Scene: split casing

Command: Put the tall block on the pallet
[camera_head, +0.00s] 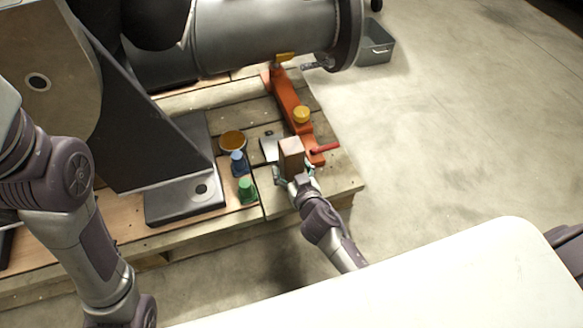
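The tall block (291,150), brown and wooden, is upright over the near right part of the wooden pallet (341,181). My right gripper (295,171) is at the block's near side, with a finger to the left and right of its lower part. Whether the fingers press on it is too small to tell. The block's bottom is hidden by the gripper, so I cannot tell if it touches the boards. My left arm (75,215) comes in at the left; its gripper is out of view.
A large grey casing (260,35) overhangs the back. A grey bin (375,45) stands on open floor.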

